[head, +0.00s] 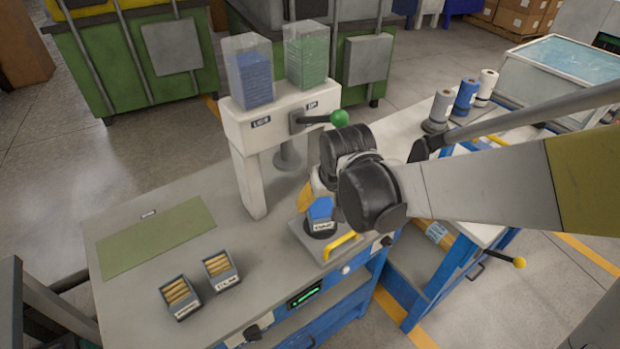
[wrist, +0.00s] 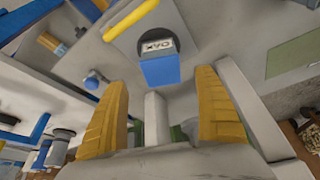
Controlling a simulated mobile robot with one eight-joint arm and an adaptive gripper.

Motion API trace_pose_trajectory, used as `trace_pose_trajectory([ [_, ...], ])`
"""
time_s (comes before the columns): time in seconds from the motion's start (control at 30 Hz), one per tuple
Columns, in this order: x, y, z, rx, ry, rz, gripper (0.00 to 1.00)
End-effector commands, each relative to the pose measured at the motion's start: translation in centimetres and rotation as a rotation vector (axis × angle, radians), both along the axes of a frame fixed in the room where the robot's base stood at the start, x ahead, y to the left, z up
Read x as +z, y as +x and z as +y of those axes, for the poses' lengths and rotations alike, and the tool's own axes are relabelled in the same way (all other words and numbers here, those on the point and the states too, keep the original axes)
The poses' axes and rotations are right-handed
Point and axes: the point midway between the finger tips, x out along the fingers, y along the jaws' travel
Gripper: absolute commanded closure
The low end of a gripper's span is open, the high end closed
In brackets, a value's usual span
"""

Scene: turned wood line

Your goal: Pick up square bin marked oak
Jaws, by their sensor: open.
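The square bin marked oak (head: 320,210) is blue with a white label. It stands on a dark round disc on a grey plate with a yellow handle, at the bench's right front. It also shows in the wrist view (wrist: 160,71), upside down, with its label readable. My gripper (head: 305,198) is beside and behind the bin in the head view, partly hidden by my arm. In the wrist view its two yellow fingers (wrist: 163,82) are wide apart and empty, with the bin ahead of the gap between them. I cannot tell whether a finger touches the bin.
Two small grey bins of wooden pegs, one left (head: 180,296) and one right (head: 221,268), stand at the front. A white dispenser (head: 268,122) with a green-knobbed lever rises behind. A green mat (head: 155,237) lies left. Spools (head: 465,98) stand on the right table.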

Motion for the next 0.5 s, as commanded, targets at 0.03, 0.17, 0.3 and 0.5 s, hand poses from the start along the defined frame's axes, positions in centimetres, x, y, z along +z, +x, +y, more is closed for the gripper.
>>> trace_pose_trajectory([
  [0.03,-0.5,0.3,0.2,0.002,-0.001,0.002,0.19],
  [0.17,-2.6,1.0,0.5,0.002,-0.002,0.004,0.19],
  [0.3,-4.7,1.9,0.6,0.002,-0.001,0.003,0.19],
  [0.5,-5.8,2.4,0.7,0.002,-0.001,0.003,0.19],
])
